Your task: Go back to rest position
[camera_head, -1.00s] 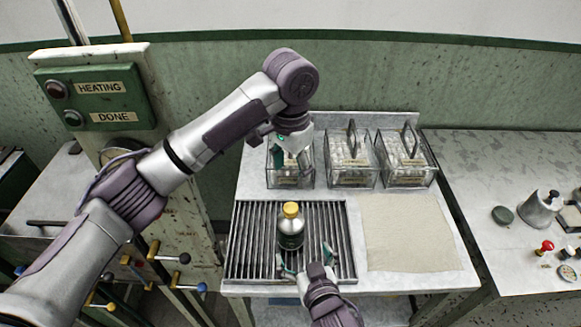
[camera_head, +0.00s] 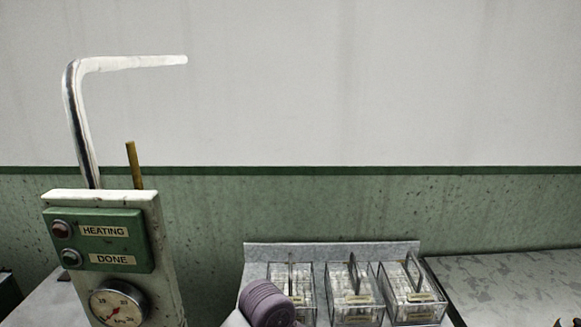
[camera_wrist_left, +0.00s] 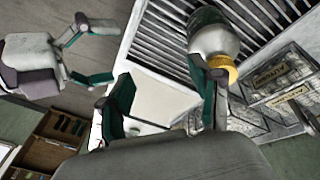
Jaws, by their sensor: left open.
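The head view now looks high, and neither gripper shows in it; only a purple joint of my arm (camera_head: 265,302) shows at the bottom edge. In the left wrist view my left gripper (camera_wrist_left: 160,72) is open, with its two dark green fingers apart and a pale surface visible between them. A bottle with a yellow cap (camera_wrist_left: 222,70) shows beyond the right finger, which partly overlaps it; contact cannot be told. My right gripper (camera_wrist_left: 114,53) shows at the upper left of that view, its fingers spread and empty.
Three clear boxes with handles (camera_head: 354,306) stand on the bench against the wall. A control post (camera_head: 165,250) with a gauge and bent pipe (camera_head: 75,110) rises at left. A slatted rack (camera_wrist_left: 165,40) and an open wooden case (camera_wrist_left: 55,145) show in the wrist view.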

